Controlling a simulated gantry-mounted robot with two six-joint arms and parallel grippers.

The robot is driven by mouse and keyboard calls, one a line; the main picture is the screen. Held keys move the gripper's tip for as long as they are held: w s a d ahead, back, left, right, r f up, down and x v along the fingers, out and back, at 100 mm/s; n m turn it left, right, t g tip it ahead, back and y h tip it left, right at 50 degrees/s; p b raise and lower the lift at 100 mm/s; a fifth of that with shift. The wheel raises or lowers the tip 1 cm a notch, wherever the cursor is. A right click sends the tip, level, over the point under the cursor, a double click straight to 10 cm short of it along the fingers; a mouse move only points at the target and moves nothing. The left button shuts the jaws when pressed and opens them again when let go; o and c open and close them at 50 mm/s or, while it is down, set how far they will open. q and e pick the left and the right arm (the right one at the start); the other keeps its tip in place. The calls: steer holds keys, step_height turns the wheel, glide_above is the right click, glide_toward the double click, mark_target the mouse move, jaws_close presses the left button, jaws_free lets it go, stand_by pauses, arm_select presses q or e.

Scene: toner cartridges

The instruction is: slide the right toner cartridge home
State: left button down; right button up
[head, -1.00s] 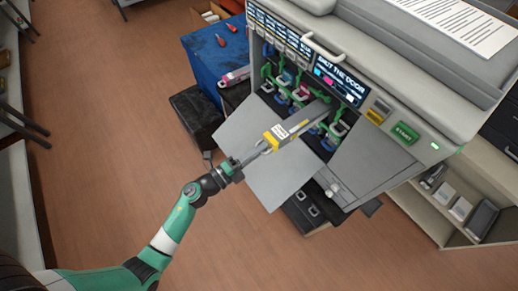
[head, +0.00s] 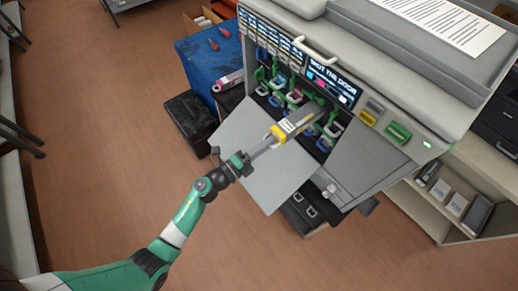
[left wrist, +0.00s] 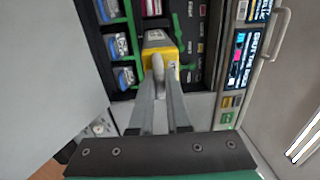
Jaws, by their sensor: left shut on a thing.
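A grey toner cartridge with a yellow end cap (head: 293,126) points into the printer's open bay, its far end among the green-latched slots. My left gripper (head: 273,140) is shut on the grip at the cartridge's yellow end. In the left wrist view the yellow end (left wrist: 162,57) faces me, with the gripper's fingers (left wrist: 160,88) closed at its handle and the grey body reaching into the slot. Its inner end is hidden. The printer (head: 375,115) has its front door (head: 262,165) folded open beneath the arm. My right gripper is not seen.
Green latches and other cartridges line the bay (head: 275,82); blue and white handles (left wrist: 122,78) show close by in the left wrist view. A display panel (head: 328,83) sits above. A blue table (head: 214,62) with a spare cartridge (head: 230,80) is to the left.

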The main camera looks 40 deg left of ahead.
arm_select(q)
steer(key=b, duration=0.3)
glide_toward(304, 118)
steer(key=w, duration=0.1)
steer(key=w+f, duration=0.2)
steer(key=shift+w+a+f, duration=0.2)
steer(key=shift+w+a, duration=0.1)
steer(key=shift+w, duration=0.05)
steer(key=w+b, duration=0.1)
steer(key=w, duration=0.1)
steer(key=w+b, duration=0.2)
steer(key=w, duration=0.1)
steer(key=w+d+b, duration=0.1)
steer(key=w, duration=0.1)
steer(key=shift+w+b, duration=0.25)
steer(key=shift+b, duration=0.05)
steer(key=shift+w+r, duration=0.1)
steer(key=shift+w, duration=0.35)
steer(key=shift+c, duration=2)
jaws_free()
